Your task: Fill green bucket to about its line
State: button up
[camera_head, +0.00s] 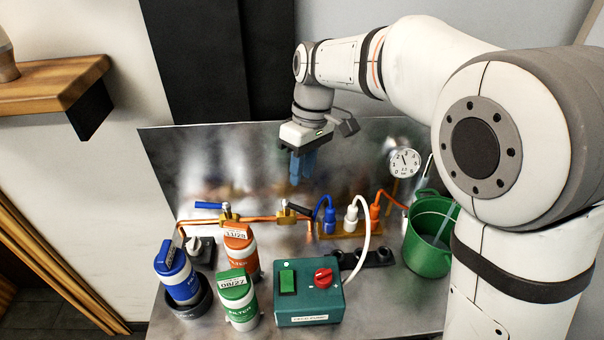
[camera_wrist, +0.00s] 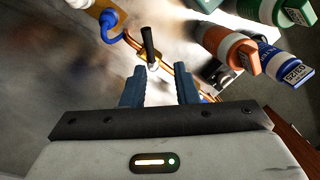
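The green bucket (camera_head: 428,262) stands at the right end of the metal bench, partly behind my arm. A pale tube or rod leans inside it; I cannot make out a fill line or water level. My gripper (camera_head: 303,178) points down above the back of the bench, its blue fingers apart and empty. A copper pipe carries a valve with a black handle (camera_head: 296,210) and a valve with a blue handle (camera_head: 209,205). In the wrist view the black handle (camera_wrist: 149,42) shows beyond the gap between my fingertips (camera_wrist: 160,88), not touched.
A green box (camera_head: 308,306) with a green switch and red knob stands at the front. Blue (camera_head: 180,283), orange (camera_head: 241,250) and green (camera_head: 238,302) filters stand left of it. Blue, white and orange plugs with hoses (camera_head: 351,219) and a gauge (camera_head: 403,162) are right of the valves.

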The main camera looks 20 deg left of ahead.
aim_at(297, 208)
jog(key=shift+s+a+n, duration=0.15)
jog(key=shift+s+n, duration=0.05)
jog(key=shift+n, duration=0.2)
jog(key=shift+c, duration=0.8)
jog(key=s+n, duration=0.1)
jog(key=n, duration=0.1)
jog(key=s+a+n+t+b, duration=0.1)
jog(key=n, duration=0.1)
jog(key=s+n+h+b, duration=0.1)
jog(key=n, duration=0.2)
jog(key=shift+s+a+t, duration=0.25)
jog(key=shift+s+t, duration=0.05)
jog(key=shift+s, duration=0.1)
grip_shut()
jog(key=s+a+r+n+t+b, duration=0.1)
jog(key=s+n+t+b, duration=0.3)
jog(key=n, duration=0.7)
jog(key=w+d+f+g+p, duration=0.1)
jog(key=w+f, duration=0.4)
jog(key=f, duration=0.5)
jog(key=shift+w+d+h, duration=0.2)
jog(key=shift+d+h, duration=0.2)
jog(key=shift+d, duration=0.05)
jog(key=shift+s+a+p, duration=0.1)
jog(key=shift+p, duration=0.2)
